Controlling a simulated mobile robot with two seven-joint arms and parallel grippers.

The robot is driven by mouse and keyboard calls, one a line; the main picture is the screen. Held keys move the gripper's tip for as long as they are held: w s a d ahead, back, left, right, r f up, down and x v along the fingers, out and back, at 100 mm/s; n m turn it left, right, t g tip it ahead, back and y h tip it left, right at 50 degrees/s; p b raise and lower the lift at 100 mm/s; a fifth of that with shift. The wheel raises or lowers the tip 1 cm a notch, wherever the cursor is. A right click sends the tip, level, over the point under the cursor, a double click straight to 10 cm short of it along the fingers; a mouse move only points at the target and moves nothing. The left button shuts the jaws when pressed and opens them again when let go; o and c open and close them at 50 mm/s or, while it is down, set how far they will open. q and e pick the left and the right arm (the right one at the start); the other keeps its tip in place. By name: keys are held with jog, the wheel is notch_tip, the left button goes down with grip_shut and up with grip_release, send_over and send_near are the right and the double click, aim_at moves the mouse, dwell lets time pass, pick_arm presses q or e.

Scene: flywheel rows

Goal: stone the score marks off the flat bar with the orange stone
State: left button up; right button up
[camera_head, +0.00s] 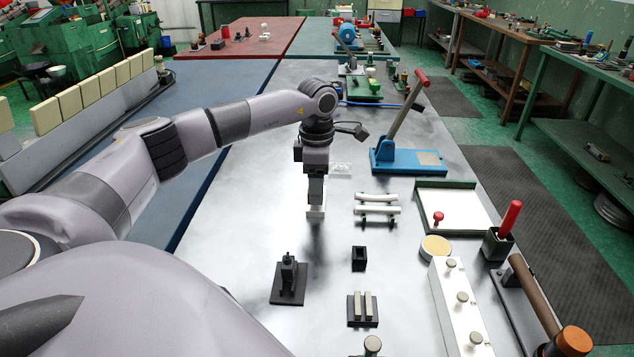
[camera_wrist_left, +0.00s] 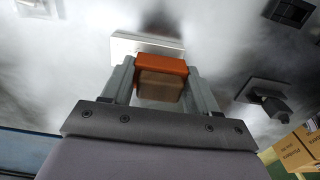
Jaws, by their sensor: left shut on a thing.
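My left gripper (camera_head: 316,203) points straight down over the metal table, left of the white rods. In the left wrist view its two fingers (camera_wrist_left: 160,85) are shut on the orange stone (camera_wrist_left: 161,64), which has a tan lower part. A pale flat bar (camera_wrist_left: 130,43) lies just beyond the stone and is partly covered by it. In the head view the bar (camera_head: 316,215) shows as a small light piece under the gripper. I cannot tell whether the stone touches the bar. No score marks can be made out. My right gripper is not in view.
Black fixtures (camera_head: 288,283) stand in front of the gripper. White rods (camera_head: 377,210) on a stand and a blue lever press (camera_head: 408,158) are to the right. A white block with knobs (camera_head: 459,305) stands at the front right. The table left of the gripper is clear.

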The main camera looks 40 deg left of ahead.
pick_arm(q)
jog(key=shift+f+b, duration=0.4)
jog(key=shift+f, duration=0.45)
